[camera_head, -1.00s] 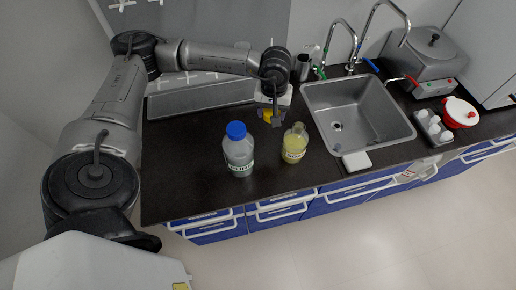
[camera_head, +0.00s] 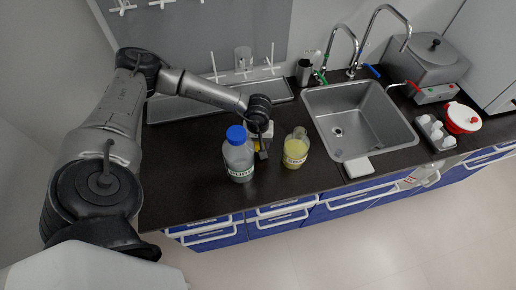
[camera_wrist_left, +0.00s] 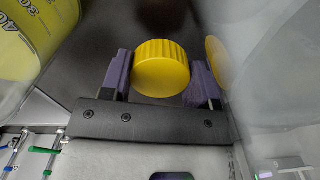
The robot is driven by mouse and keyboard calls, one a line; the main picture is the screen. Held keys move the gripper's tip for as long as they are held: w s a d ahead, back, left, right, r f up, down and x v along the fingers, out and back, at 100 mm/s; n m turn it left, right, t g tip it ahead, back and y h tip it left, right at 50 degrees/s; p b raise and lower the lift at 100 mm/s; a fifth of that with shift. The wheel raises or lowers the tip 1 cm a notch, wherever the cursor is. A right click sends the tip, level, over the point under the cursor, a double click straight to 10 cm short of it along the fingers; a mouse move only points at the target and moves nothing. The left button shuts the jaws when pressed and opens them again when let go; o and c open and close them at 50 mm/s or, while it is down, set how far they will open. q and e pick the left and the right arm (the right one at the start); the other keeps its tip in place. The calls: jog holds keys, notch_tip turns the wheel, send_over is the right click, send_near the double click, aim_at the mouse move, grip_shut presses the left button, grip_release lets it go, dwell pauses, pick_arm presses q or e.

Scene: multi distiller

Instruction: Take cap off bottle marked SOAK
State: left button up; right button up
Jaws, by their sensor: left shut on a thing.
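The bottle with yellow liquid (camera_head: 296,152) stands upright on the dark counter, its mouth bare; its label is too small to read surely. The yellow cap (camera_wrist_left: 162,68) is between the two fingers of my left gripper (camera_wrist_left: 164,82), which is shut on it. In the head view this gripper (camera_head: 262,147) is low over the counter, left of the yellow bottle and apart from it. The yellow cap (camera_head: 256,146) is partly hidden there. The yellow bottle's graduated side (camera_wrist_left: 25,38) fills the wrist view's upper left. My right gripper is not in view.
A blue-capped clear bottle (camera_head: 239,160) stands close to the left of my gripper. The sink (camera_head: 350,118) is at the right, with taps behind it. A white block (camera_head: 358,167) lies at its front edge. The counter's front left is clear.

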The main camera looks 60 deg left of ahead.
aim_at(258, 148)
pick_arm(q)
jog(key=shift+f, duration=2.25)
jog(key=shift+f+b, duration=0.15)
jog(key=shift+b, duration=0.2)
jog(key=o, duration=1)
jog(key=shift+r+p, duration=0.3)
jog(key=shift+r, duration=0.05)
notch_tip(258, 148, up, 12)
jog(key=shift+f+p, duration=0.1)
jog(key=shift+p, duration=0.2)
